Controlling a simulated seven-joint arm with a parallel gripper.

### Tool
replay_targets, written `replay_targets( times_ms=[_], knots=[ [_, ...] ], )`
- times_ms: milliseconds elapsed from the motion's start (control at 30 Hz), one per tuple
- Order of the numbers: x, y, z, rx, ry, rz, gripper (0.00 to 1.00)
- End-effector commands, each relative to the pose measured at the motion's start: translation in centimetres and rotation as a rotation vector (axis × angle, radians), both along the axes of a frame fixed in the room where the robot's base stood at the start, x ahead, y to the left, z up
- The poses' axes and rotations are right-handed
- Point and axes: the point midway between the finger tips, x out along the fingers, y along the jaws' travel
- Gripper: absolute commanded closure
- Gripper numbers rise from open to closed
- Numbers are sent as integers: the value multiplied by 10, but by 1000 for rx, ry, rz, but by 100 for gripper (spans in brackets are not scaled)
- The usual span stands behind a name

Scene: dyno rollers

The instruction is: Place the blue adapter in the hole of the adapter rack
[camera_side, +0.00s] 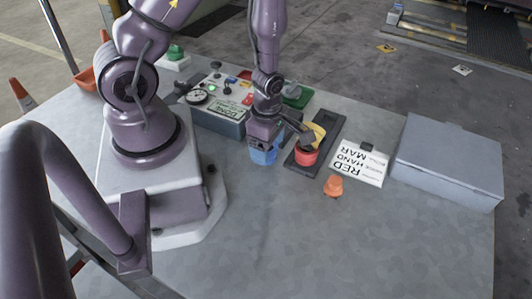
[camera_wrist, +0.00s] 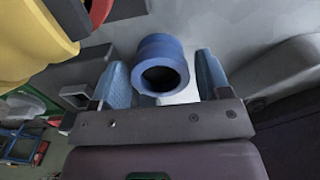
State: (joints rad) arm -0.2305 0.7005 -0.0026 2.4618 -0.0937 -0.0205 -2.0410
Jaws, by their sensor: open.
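The blue adapter (camera_wrist: 160,66) is a short hollow cylinder. In the wrist view it sits between the two light-blue fingers of my gripper (camera_wrist: 164,80), with a gap visible at the right finger; contact at the left finger is hard to tell. My gripper is open around it. In the side view my gripper (camera_side: 264,156) points down low over the table, and blue shows at its tip; adapter and fingers cannot be told apart there. The dark adapter rack (camera_side: 331,126) lies just right of the gripper. A red piece with a yellow part (camera_side: 318,131) stands on it, and the hole is not clearly visible.
A small orange piece (camera_side: 334,186) lies in front of the rack. A white lettered sign (camera_side: 359,163) and a large grey box (camera_side: 449,160) are to the right. A control box with a gauge (camera_side: 218,118) stands behind left of the gripper. The front table is clear.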

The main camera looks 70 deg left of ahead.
Motion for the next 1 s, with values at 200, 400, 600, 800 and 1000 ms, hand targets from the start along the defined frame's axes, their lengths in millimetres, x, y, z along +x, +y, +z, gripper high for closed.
replay_targets(
  times_ms=[200, 400, 600, 800, 1000],
  knots=[
    [0, 0, -24, -1, 2, 0, 30],
    [1, 0, -28, 0, -1, 0, 30],
    [1, 0, -28, 0, -1, 0, 51],
    [1, 0, -28, 0, -1, 0, 68],
    [1, 0, -26, 0, -1, 0, 68]
  ],
)
